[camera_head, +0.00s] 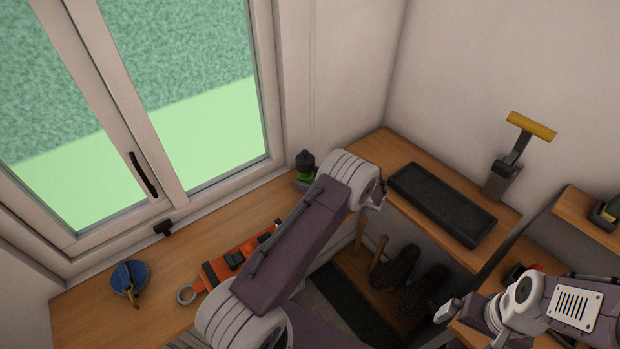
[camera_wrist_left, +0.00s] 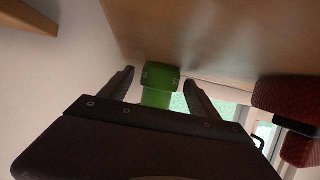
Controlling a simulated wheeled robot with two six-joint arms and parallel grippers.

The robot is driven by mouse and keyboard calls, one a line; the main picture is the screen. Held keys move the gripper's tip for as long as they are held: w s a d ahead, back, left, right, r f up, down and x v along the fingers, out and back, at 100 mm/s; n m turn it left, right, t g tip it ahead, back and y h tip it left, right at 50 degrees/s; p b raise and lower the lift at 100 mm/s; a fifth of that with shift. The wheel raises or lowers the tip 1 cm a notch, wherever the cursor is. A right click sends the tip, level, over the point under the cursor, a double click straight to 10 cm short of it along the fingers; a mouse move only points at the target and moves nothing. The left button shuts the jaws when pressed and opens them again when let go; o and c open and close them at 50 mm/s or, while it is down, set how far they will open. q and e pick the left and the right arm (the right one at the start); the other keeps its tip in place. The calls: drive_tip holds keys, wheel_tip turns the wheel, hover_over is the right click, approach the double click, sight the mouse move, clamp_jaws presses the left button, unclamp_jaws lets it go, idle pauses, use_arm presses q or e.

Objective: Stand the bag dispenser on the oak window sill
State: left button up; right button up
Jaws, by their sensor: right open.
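A green piece (camera_wrist_left: 158,85), which I take to be the bag dispenser, shows in the left wrist view against a wooden surface. My left gripper (camera_wrist_left: 158,78) is open, with one finger on each side of it and gaps showing. In the head view my left arm hides most of this gripper and what is in front of it. A green item with a dark top (camera_head: 305,168) stands upright on the oak window sill (camera_head: 215,238) near the corner; I cannot tell whether it is the same piece. My right gripper (camera_head: 446,311) is open and empty at the lower right.
A blue round item (camera_head: 130,277) and an orange-and-black item with a ring (camera_head: 230,265) lie on the sill. A black tray (camera_head: 442,203) and a yellow-handled tool (camera_head: 515,150) are on the right bench. Boots (camera_head: 396,268) stand below. A red item (camera_wrist_left: 285,95) shows in the wrist view.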

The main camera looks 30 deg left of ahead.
use_arm(q)
drive_tip(key=shift+r+p, duration=0.25)
drive_tip(key=shift+p, duration=0.05)
drive_tip(key=b+v, duration=0.3)
drive_tip(key=v, duration=0.9)
drive_tip(key=shift+f, duration=0.15)
